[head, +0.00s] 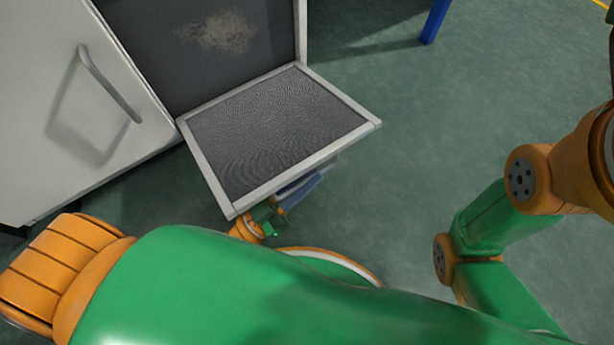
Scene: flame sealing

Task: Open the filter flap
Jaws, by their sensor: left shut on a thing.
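The filter flap (277,129) is a light-grey frame with a dark mesh panel. It is folded down from the cabinet and juts out nearly flat, leaving the opening behind it exposed. My left gripper (279,205) is below the flap's front edge, partly hidden by the flap. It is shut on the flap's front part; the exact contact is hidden. A blue-grey piece (300,188) shows beside it under the flap; I cannot tell what it is. My right arm shows at the right, but its gripper is out of view.
A white cabinet door (75,110) with a grey bar handle (110,85) stands left of the flap. The dark opening (205,45) has a dusty tan patch. A blue post (435,20) stands at the top right. Green floor to the flap's right is clear.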

